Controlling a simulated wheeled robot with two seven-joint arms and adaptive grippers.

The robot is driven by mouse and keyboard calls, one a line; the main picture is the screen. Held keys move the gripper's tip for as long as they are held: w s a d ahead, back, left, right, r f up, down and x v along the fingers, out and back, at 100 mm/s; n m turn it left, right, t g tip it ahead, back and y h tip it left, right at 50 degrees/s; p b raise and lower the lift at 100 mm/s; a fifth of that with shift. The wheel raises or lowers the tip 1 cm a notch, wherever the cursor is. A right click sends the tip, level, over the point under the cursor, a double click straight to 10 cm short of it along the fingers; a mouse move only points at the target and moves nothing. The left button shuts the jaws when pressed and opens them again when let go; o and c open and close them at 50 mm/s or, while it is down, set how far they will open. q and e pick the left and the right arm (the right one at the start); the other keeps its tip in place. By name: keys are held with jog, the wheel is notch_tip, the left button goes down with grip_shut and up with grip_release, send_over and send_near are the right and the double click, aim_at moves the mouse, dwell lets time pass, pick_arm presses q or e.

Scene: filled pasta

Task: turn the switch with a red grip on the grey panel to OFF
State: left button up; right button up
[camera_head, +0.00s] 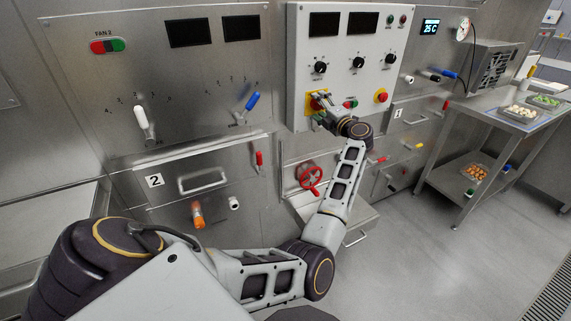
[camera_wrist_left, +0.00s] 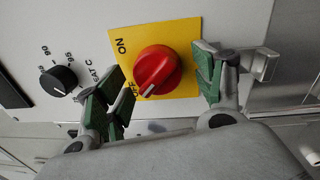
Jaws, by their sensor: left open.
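The red grip (camera_wrist_left: 156,71) of the switch sits on a yellow plate (camera_wrist_left: 180,35) marked ON and OFF in the left wrist view. The white mark on the grip points down and left, toward the OFF side. A finger partly covers the OFF lettering. My left gripper (camera_wrist_left: 158,86) is open, with one green-padded finger on each side of the grip; I see gaps between pads and grip. In the head view my left gripper (camera_head: 321,106) is at the lower left of the grey panel (camera_head: 340,80), in front of the yellow plate (camera_head: 311,100). My right gripper is not in view.
A black knob (camera_wrist_left: 58,80) is left of the plate in the wrist view. In the head view a red button (camera_head: 382,96) is right of the gripper, and a red handwheel (camera_head: 309,176) is below. A steel table (camera_head: 480,109) with food trays stands right.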

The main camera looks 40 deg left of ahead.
pick_arm(q)
jog(key=shift+r+m+p, duration=0.15)
jog(key=shift+m+p, duration=1.4)
jog(key=shift+m, duration=0.75)
jog(key=shift+m+h+p, duration=0.3)
jog(key=shift+m+p, duration=0.25)
jog(key=shift+m, duration=0.65)
jog(key=shift+m+p, duration=0.35)
jog(key=shift+m, duration=1.15)
jog(key=shift+m+t, duration=0.3)
jog(key=shift+m, duration=0.6)
jog(key=shift+r+m, duration=0.1)
jog(key=shift+m, duration=1)
jog(key=shift+m+h+b, duration=0.3)
jog(key=shift+m+b, duration=0.85)
jog(key=shift+m, duration=0.65)
jog(key=shift+m, duration=0.3)
